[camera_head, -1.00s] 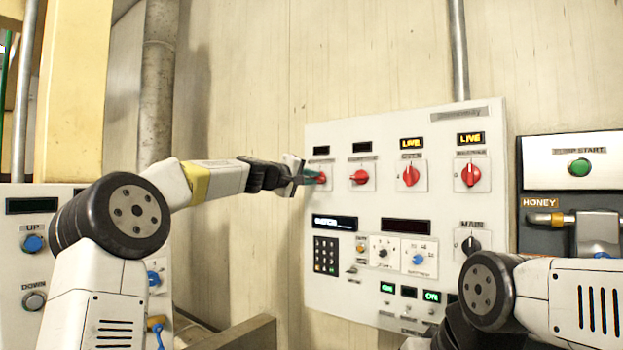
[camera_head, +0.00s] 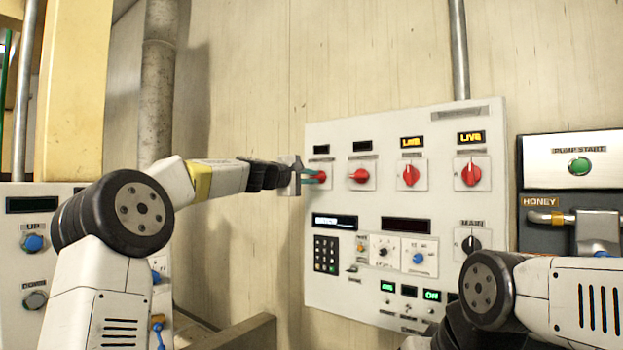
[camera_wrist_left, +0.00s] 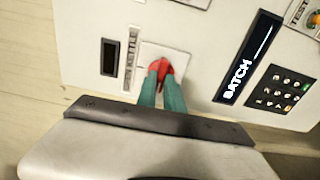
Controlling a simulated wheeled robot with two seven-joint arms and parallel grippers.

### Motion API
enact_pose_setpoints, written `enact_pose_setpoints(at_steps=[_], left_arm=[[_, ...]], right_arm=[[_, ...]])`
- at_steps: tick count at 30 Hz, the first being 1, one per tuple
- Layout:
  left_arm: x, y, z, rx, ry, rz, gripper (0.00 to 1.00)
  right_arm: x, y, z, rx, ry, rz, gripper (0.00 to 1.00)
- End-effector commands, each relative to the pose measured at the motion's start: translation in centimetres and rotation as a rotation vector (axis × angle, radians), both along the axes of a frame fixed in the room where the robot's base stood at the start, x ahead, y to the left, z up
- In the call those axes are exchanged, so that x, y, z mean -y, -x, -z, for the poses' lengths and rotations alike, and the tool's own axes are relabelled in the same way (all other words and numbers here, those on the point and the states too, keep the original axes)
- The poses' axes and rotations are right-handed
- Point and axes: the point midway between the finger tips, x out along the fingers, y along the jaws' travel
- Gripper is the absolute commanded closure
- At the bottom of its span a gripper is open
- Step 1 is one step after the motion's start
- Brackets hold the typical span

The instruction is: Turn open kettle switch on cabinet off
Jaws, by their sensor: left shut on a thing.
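The white control cabinet (camera_head: 340,270) hangs on the wall, with a row of red rotary switches along its upper part. The open kettle switch, the leftmost red knob (camera_head: 320,177), sits under a dark display (camera_head: 321,149). My left gripper (camera_head: 312,176) is at this knob, its teal fingers shut on it. In the left wrist view the knob (camera_wrist_left: 161,68) shows between the two fingertips (camera_wrist_left: 160,80), on its pale plate, beside a dark display (camera_wrist_left: 110,57). The fingers hide part of the knob. My right arm shows at the lower right; its gripper is out of view.
The second red knob (camera_head: 359,176) is close to the right, also under a dark display. Two more red knobs (camera_head: 411,175) have lit LIVE displays above them. A keypad (camera_head: 326,254) lies below. A honey panel (camera_head: 565,160) stands at the right.

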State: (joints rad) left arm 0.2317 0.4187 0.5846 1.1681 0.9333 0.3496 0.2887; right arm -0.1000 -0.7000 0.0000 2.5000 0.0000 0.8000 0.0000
Motion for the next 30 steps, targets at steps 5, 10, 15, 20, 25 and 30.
enact_pose_setpoints(at_steps=[5,10,15,20,25,30], left_arm=[[-0.1,-0.1,0.1,-0.003,0.002,-0.002,1.0],[-0.1,-0.1,0.1,-0.002,0.001,-0.002,0.66],[0.0,0.0,0.1,-0.001,0.0,-0.001,0.66],[-0.1,0.1,0.0,0.0,0.0,-0.001,0.66],[-1.2,1.2,0.0,-0.001,-0.001,-0.003,0.66],[-2.7,3.3,0.0,-0.001,-0.001,-0.005,0.66]], right_arm=[[0.0,0.0,0.0,0.0,0.0,0.0,0.64],[0.0,0.0,0.0,0.0,0.0,0.0,0.64],[0.0,0.0,0.0,0.0,0.0,0.0,0.64],[0.0,0.0,0.0,0.0,0.0,0.0,0.64],[0.0,0.0,0.0,0.0,0.0,0.0,0.64],[0.0,0.0,0.0,0.0,0.0,0.0,0.64]])
